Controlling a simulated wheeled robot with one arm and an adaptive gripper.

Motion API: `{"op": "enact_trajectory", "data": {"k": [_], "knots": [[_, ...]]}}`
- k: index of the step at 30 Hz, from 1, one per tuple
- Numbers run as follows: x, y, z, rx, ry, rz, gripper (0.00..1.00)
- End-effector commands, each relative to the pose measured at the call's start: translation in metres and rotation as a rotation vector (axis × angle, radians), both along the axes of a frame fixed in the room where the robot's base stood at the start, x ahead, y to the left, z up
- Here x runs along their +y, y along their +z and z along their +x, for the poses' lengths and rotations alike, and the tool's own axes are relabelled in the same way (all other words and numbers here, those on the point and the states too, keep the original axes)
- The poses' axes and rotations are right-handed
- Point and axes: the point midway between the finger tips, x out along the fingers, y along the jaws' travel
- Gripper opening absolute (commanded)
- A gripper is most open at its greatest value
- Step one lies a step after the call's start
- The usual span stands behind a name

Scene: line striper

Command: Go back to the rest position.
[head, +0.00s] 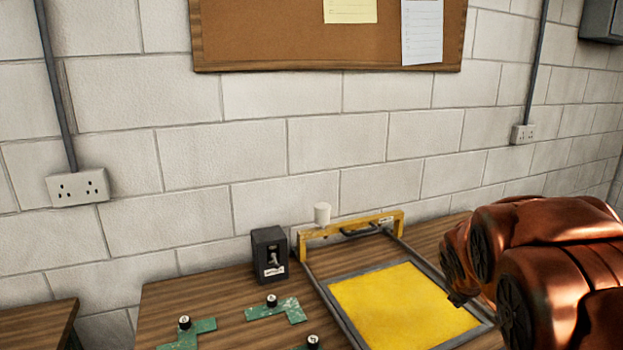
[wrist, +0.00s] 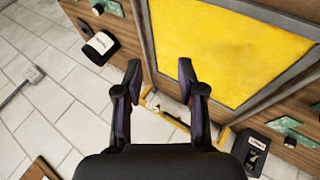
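My gripper (wrist: 158,75) shows in the wrist view with its two dark fingers spread apart. My copper-coloured arm fills the right of the head view, where the fingers cannot be seen. A flat yellow panel (head: 402,308) lies in a grey frame on the wooden bench; the panel also shows in the wrist view (wrist: 225,50).
A black switch box (head: 269,254) stands left of the frame. Several green pieces with black knobs, one of them nearby (head: 277,310), lie on the bench (head: 225,300). The wrist view shows a dark labelled object (wrist: 101,46) beyond the frame's other side. A block wall (head: 330,145) stands close behind.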

Motion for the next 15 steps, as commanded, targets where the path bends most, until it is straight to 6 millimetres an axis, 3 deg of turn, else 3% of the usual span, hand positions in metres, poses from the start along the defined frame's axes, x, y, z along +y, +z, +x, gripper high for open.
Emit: {"op": "enact_trajectory", "data": {"k": [1, 8, 15], "knots": [[0.007, -0.001, -0.023, 0.026, -0.041, 0.038, 0.39], [0.046, -0.018, -0.130, 0.187, -0.232, 0.213, 0.39], [0.098, -0.034, -0.246, 0.391, -0.384, 0.372, 0.39]]}}
